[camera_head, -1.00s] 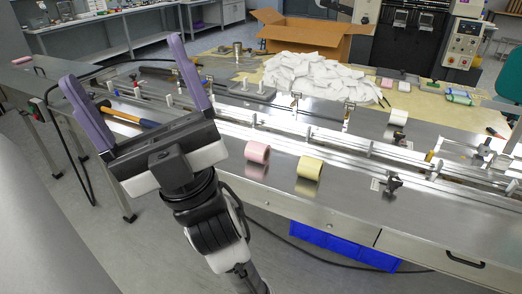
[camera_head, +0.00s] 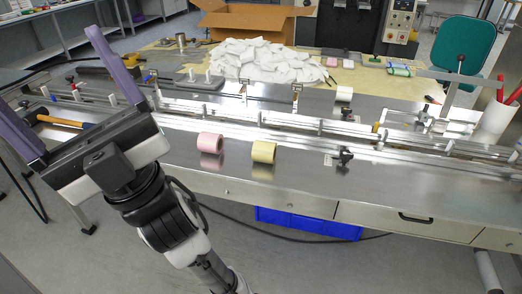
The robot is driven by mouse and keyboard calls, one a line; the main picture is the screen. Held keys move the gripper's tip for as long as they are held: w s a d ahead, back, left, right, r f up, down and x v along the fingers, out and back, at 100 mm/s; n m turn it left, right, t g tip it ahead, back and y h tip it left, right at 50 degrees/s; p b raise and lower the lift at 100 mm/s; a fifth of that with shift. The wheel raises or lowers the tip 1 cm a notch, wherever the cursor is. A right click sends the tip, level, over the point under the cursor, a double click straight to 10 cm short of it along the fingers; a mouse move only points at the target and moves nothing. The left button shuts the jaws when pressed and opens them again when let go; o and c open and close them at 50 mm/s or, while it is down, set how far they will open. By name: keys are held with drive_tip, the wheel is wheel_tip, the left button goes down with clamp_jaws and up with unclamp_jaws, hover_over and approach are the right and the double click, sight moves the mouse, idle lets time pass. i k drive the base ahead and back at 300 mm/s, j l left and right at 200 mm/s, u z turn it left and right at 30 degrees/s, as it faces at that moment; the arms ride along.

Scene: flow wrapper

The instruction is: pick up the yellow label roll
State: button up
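The yellow label roll (camera_head: 263,152) lies on its side on the steel table, near its front edge. A pink roll (camera_head: 210,143) lies just to its left, with a small gap between them. My gripper (camera_head: 58,85) is at the left of the view, raised in front of the table. Its two purple fingers are spread wide apart, with nothing held between them. It is well to the left of the yellow roll and not touching it.
Metal guide rails (camera_head: 300,124) run along the table behind the rolls. A clamp fitting (camera_head: 345,157) stands to the right of the yellow roll. A pile of white bags (camera_head: 262,62) and a cardboard box (camera_head: 245,20) are behind. Blue bins (camera_head: 308,224) sit below the table.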

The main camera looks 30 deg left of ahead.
sight(264, 151)
drive_tip(key=j+u, duration=0.15)
drive_tip(key=j, duration=0.65)
drive_tip(key=i+j+u, duration=0.15)
drive_tip(key=j, duration=0.65)
drive_tip(key=i, duration=0.45)
